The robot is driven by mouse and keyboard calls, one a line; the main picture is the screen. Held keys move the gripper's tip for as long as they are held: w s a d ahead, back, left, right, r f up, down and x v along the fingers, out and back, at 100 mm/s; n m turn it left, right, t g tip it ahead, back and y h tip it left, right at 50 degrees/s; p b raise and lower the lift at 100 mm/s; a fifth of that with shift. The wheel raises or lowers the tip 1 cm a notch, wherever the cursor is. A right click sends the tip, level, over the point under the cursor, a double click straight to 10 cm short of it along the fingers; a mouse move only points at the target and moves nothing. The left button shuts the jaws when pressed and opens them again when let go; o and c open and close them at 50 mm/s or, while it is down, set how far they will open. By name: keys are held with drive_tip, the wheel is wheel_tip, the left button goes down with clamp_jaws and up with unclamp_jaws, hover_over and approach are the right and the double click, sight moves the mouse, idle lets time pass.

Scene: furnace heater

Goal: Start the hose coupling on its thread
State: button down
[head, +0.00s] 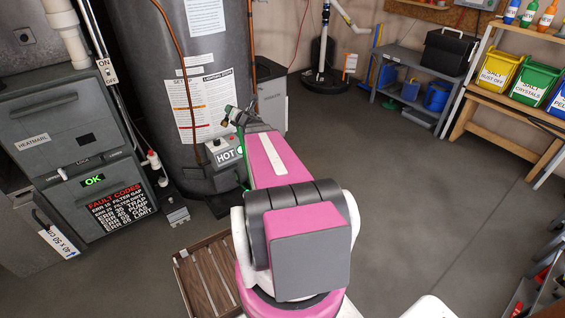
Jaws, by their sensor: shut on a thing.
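My gripper (231,116) is small in the head view, at the far end of my pink arm, in front of the grey water heater tank (160,60). It is shut on the hose coupling, a small brass-coloured piece at its tip. A green hose (243,152) hangs beside my arm below the gripper. The coupling is held above the grey box marked HOT (224,157), low on the tank's front. The thread itself cannot be made out, and I cannot tell whether the coupling touches anything. My arm hides part of the hose and the tank's lower right.
The furnace (70,130), with its lit OK display, stands at the left. A slatted wooden crate (205,275) is on the floor near my base. A grey shelf (405,88) and a wooden bin rack (475,110) are at the back right.

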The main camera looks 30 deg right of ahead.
drive_tip(key=w+d+f+m+g+h, duration=0.2)
drive_tip(key=d+f+m+g+h, duration=0.1)
drive_tip(key=d+f+m+h, duration=1.45)
drive_tip(key=s+d+f+m+g, duration=0.1)
drive_tip(key=d+f+m+g, duration=0.1)
drive_tip(key=f, duration=0.5)
drive_tip(key=s+d+f+m+g, duration=0.2)
drive_tip(key=d+f, duration=0.1)
drive_tip(key=f, duration=0.5)
drive_tip(key=s+d+f+m+g, duration=0.2)
drive_tip(key=d+f+m, duration=0.1)
drive_tip(key=f, duration=0.4)
drive_tip(key=shift+d+f+h, duration=0.15)
drive_tip(key=shift+d+h, duration=0.15)
drive_tip(key=shift+h, duration=0.15)
drive_tip(key=shift+w+a, duration=0.1)
drive_tip(key=shift+w+a, duration=0.4)
drive_tip(key=shift+w, duration=0.3)
drive_tip(key=shift+w+a, duration=0.35)
drive_tip(key=shift+w, duration=0.4)
drive_tip(key=shift+w+a, duration=0.4)
drive_tip(key=shift+w, duration=0.3)
drive_tip(key=shift+w+a, duration=0.3)
drive_tip(key=shift+w, duration=0.2)
drive_tip(key=shift+w+a, duration=0.25)
drive_tip(key=shift+w, duration=0.2)
